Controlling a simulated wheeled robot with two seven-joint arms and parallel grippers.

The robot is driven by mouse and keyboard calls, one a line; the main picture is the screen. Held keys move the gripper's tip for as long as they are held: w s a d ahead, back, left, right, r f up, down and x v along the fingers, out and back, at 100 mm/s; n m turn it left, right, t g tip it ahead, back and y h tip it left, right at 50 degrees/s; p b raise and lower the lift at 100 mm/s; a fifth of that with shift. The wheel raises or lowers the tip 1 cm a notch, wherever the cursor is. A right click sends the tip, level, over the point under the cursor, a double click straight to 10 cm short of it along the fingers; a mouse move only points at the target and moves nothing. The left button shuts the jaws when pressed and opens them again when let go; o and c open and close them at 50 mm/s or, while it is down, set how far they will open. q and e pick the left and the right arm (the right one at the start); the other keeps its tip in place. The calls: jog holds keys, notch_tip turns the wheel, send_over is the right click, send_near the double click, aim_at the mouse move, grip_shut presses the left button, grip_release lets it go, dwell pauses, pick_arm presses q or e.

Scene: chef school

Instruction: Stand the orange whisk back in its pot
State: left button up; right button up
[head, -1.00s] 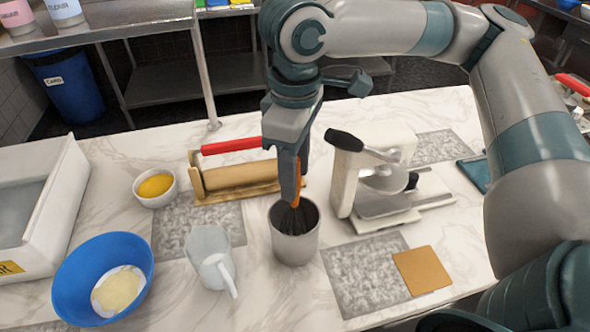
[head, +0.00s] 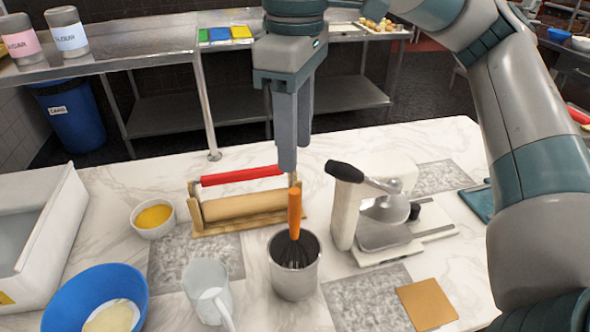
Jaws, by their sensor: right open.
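The orange whisk (head: 294,212) stands upright in its grey metal pot (head: 296,280) on the marble counter. Its dark wire end is down inside the pot and its orange handle points up. My right gripper (head: 288,168) is open and empty, pointing down just above the handle's top, apart from it as far as I can tell. My left gripper is not in view.
A white press-like machine (head: 348,205) stands right of the pot. A rolling pin (head: 243,205) on a wooden stand is behind left, a clear jug (head: 207,283) at front left. A blue bowl (head: 62,300) and a small bowl (head: 141,230) are further left. An orange-brown square (head: 426,303) lies front right.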

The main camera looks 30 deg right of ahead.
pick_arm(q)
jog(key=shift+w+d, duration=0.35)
pick_arm(e)
jog(key=shift+r, duration=2.3)
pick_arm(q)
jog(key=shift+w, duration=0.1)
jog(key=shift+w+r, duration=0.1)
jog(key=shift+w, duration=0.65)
